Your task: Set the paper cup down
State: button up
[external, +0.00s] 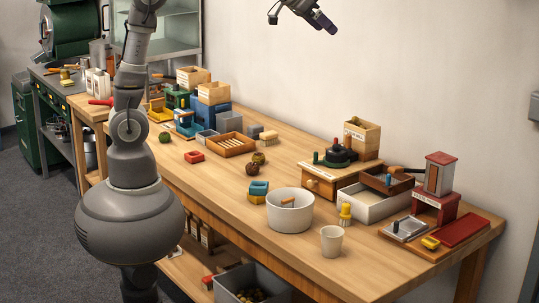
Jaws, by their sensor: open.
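A pale paper cup (332,241) stands upright near the front edge of the wooden table, just right of a larger white pot. My gripper (326,24) is raised high at the top of the external view, in front of the wall. It is far above the table and well apart from the cup. The jaws are open, and no object shows between them. The inside of the cup is mostly hidden.
The white pot (290,211) stands left of the cup. A small yellow brush (345,214) is just behind it. A red-roofed device (437,185) and trays fill the right end of the table (220,172). The front edge is close to the cup.

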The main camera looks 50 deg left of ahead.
jog(key=s+a+r+n+t+y, duration=0.1)
jog(key=s+a+r+t, duration=0.1)
jog(key=a+r, duration=0.4)
jog(key=s+a+r+n+t+y, duration=0.1)
jog(key=s+a+r+t, duration=0.1)
jog(key=s+a+r, duration=0.3)
jog(key=s+a+r+n+t+y, duration=0.1)
jog(key=s+a+r, duration=0.3)
jog(key=a+r, duration=0.4)
notch_tip(320, 180, up, 3)
jog(key=shift+s+r+t, duration=0.1)
jog(key=shift+s+t, duration=0.15)
jog(key=shift+t, duration=0.55)
jog(key=shift+a, duration=0.1)
notch_tip(320, 180, down, 8)
jog(key=b, duration=0.7)
jog(key=shift+r, duration=0.25)
